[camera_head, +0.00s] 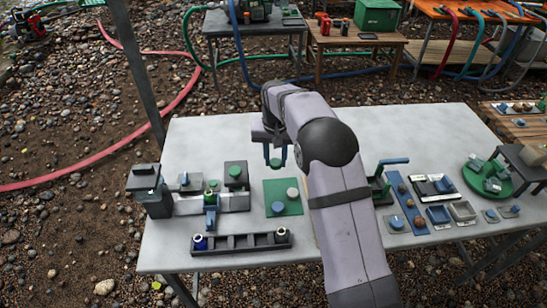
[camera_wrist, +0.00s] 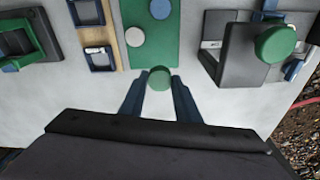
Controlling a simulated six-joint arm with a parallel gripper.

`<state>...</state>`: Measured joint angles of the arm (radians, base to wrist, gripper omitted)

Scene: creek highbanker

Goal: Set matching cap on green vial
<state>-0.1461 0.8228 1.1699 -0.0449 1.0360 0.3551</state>
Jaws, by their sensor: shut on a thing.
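My gripper (camera_head: 275,162) is shut on a small green cap (camera_wrist: 159,78) and holds it up above the table, beyond the green mat (camera_head: 269,187). In the wrist view the cap sits between the two blue fingertips (camera_wrist: 160,88). On the mat lie a white cap (camera_head: 292,193) and a blue cap (camera_head: 278,208).
Dark blocks stand left of the mat, one with a green knob (camera_head: 235,170). A tall dark box (camera_head: 149,190) stands at the left edge. Trays and a round green tray (camera_head: 488,180) lie at the right. The white table (camera_head: 210,140) is clear behind.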

